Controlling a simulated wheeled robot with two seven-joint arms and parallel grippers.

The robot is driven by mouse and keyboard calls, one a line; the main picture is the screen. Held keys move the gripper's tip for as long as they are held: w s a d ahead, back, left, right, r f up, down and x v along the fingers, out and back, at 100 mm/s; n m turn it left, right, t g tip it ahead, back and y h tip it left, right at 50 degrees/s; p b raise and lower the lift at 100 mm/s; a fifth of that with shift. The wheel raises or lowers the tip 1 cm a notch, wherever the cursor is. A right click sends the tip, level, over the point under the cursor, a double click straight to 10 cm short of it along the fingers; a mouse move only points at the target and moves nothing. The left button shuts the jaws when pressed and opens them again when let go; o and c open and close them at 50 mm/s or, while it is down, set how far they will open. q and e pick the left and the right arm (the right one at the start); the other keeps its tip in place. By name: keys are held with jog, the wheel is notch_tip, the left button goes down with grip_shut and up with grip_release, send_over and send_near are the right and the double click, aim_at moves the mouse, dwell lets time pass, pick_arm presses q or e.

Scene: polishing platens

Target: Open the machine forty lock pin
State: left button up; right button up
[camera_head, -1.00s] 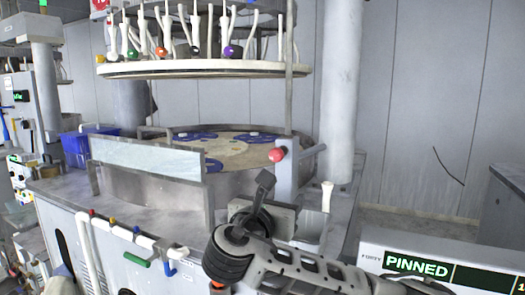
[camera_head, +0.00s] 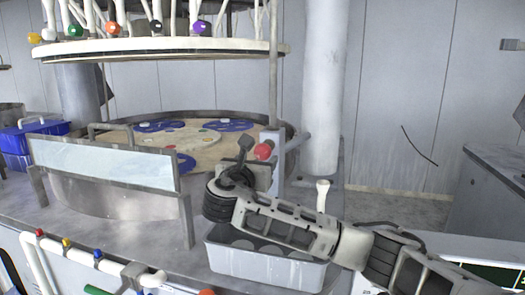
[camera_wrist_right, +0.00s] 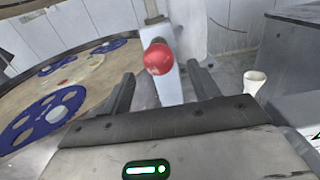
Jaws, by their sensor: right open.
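The lock pin shows as a red ball knob (camera_head: 263,151) at the upright grey post beside the round platen. My right gripper (camera_head: 247,147) is close to the knob, in front of it and just left of it in the head view. In the right wrist view the red knob (camera_wrist_right: 158,58) appears between the two dark fingers of my open right gripper (camera_wrist_right: 161,78), ahead of them. Nothing is held, and I cannot tell whether a finger touches the post. The left gripper is out of view.
A platen basin with blue discs (camera_head: 172,126) lies behind a clear splash panel (camera_head: 105,163). A ring-shaped upper plate (camera_head: 160,47) hangs above. A grey tray (camera_head: 262,262) sits below my right arm. A white-topped peg (camera_head: 322,188) stands right of the post.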

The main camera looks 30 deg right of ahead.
aim_at(261, 155)
jog(key=x, duration=0.4)
jog(key=shift+w+d+p, duration=0.1)
jog(key=shift+w+p, duration=0.05)
jog(key=shift+p, duration=0.15)
jog(key=shift+w+d, duration=0.4)
jog(key=shift+d, duration=0.05)
